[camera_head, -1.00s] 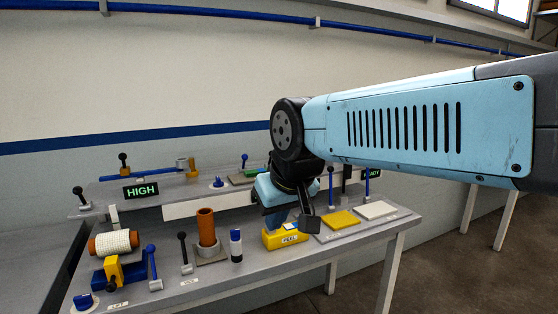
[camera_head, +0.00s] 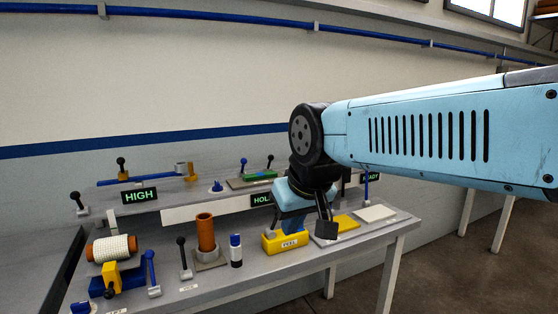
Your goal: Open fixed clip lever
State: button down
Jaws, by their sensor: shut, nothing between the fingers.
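Several levers stand on the bench, and I cannot tell which is the fixed clip lever. A blue lever (camera_head: 151,270) stands beside a yellow clip-like block (camera_head: 111,275) on a blue base at the front left. A black-knobbed lever (camera_head: 184,258) is to its right. My gripper (camera_head: 326,230) is shut and empty, pointing down in front of the right half of the bench, by the yellow PEEL block (camera_head: 285,241). My wrist hides part of the back shelf.
A white roll (camera_head: 112,248), a brown cylinder (camera_head: 206,232) and a blue-capped bottle (camera_head: 236,250) crowd the left and middle. Yellow (camera_head: 345,222) and white (camera_head: 375,213) pads lie at right. Signs read HIGH (camera_head: 139,195) and HOLD. Open floor shows right of the bench.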

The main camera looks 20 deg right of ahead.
aim_at(271, 157)
jog(key=z, duration=0.1)
jog(key=i, duration=1)
jog(key=u, duration=0.05)
